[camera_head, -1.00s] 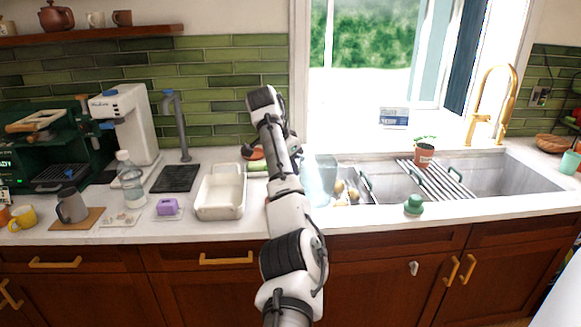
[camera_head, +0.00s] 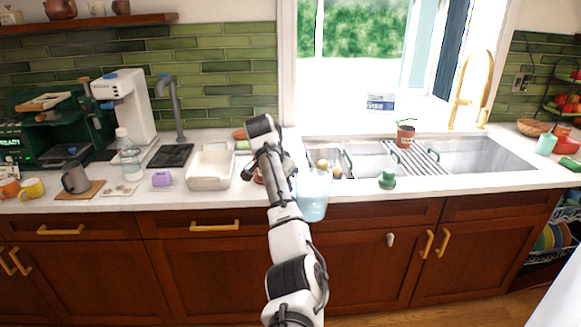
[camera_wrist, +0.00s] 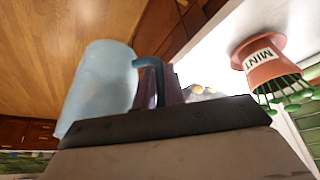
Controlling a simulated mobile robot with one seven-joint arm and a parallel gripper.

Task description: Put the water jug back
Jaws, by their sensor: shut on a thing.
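The water jug (camera_head: 313,196) is light blue and see-through. In the head view it hangs just right of my arm, overlapping the counter's front edge and the cabinet below. In the wrist view the jug (camera_wrist: 98,85) is at the left, with its dark blue handle (camera_wrist: 150,68) towards my gripper (camera_wrist: 168,88). My gripper is shut on the jug, at its handle. The fingertips are partly hidden behind the dark gripper body, and in the head view my arm hides much of the hold.
A white tray (camera_head: 212,168), a purple block (camera_head: 162,179) and a bottle (camera_head: 129,158) stand left of my arm. A white machine (camera_head: 126,105) and a grey tap (camera_head: 172,100) are behind. Right are the sink (camera_head: 480,158), a green stopper-like object (camera_head: 387,179) and a potted plant (camera_head: 405,136).

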